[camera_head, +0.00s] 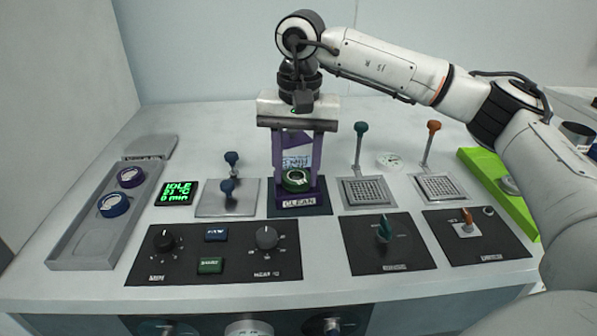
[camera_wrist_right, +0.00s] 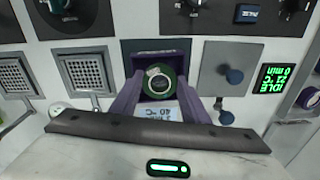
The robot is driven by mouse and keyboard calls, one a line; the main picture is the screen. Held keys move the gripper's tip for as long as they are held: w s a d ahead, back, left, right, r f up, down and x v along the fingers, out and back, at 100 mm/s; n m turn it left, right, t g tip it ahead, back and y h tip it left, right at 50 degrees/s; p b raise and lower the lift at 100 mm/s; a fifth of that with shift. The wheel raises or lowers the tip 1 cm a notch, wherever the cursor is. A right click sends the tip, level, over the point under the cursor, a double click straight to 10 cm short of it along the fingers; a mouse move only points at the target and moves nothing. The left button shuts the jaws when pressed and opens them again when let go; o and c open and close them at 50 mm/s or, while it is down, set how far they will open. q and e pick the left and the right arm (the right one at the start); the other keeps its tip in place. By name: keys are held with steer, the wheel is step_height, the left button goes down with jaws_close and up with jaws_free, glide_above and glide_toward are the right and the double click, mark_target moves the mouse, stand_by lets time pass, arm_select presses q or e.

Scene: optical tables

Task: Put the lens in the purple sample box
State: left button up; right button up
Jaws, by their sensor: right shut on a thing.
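The green-ringed lens (camera_head: 295,181) is between the fingertips of my right gripper (camera_head: 298,177), at the purple sample box (camera_head: 300,203) with the CLEAN label below it. My right gripper points straight down, its purple fingers shut on the lens from both sides. In the right wrist view the lens (camera_wrist_right: 159,83) lies between the two fingers (camera_wrist_right: 158,90), with the dark purple box (camera_wrist_right: 160,58) around and behind it. I cannot tell whether the lens touches the box floor. My left gripper is not in view.
A grey tray (camera_head: 75,240) at the left holds a purple ring (camera_head: 131,177) and a blue ring (camera_head: 114,204). Upright levers (camera_head: 359,145) and (camera_head: 431,145) stand right of the box. Knob panels (camera_head: 215,252) lie in front. A green tray (camera_head: 497,190) is at the right.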

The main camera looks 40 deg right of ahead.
mark_target(298, 178)
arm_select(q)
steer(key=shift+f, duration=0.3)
arm_select(e)
steer(key=f, duration=0.3)
steer(key=shift+s+a+g, duration=0.1)
steer(key=shift+s+g, duration=0.2)
steer(key=o, duration=1.2)
steer(key=shift+c, duration=0.2)
steer(key=shift+r, duration=0.35)
arm_select(q)
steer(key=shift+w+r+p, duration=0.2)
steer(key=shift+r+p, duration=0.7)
steer(key=shift+p, duration=0.25)
arm_select(e)
step_height(298, 178, up, 13)
steer(key=shift+w+d+f, duration=0.2)
steer(key=shift+w, duration=0.15)
